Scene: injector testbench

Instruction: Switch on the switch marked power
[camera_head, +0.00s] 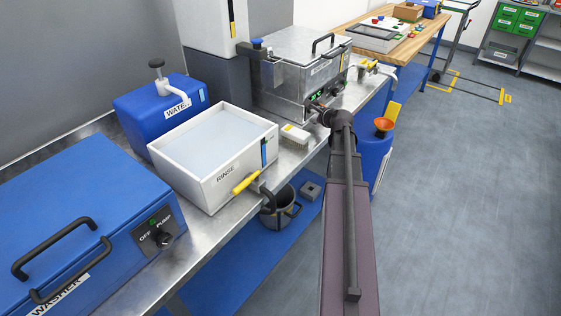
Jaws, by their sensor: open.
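A steel box machine with a clear side and a hinged lid (300,50) stands on the bench in the middle back. Its front panel (312,97) has small green lights and dark controls. The labels there are too small to read, so I cannot tell which control is marked power or how it is set. My gripper (316,107) is at the end of my arm, close in front of the lower part of this panel. It is open. It is small and dark here and partly covers the panel. I cannot tell whether it touches a control.
The steel bench also holds a blue washer (75,215) with a knob marked OFF and PUMP, a white rinse tank (205,180), a blue water container (135,110) and a brush (296,133).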

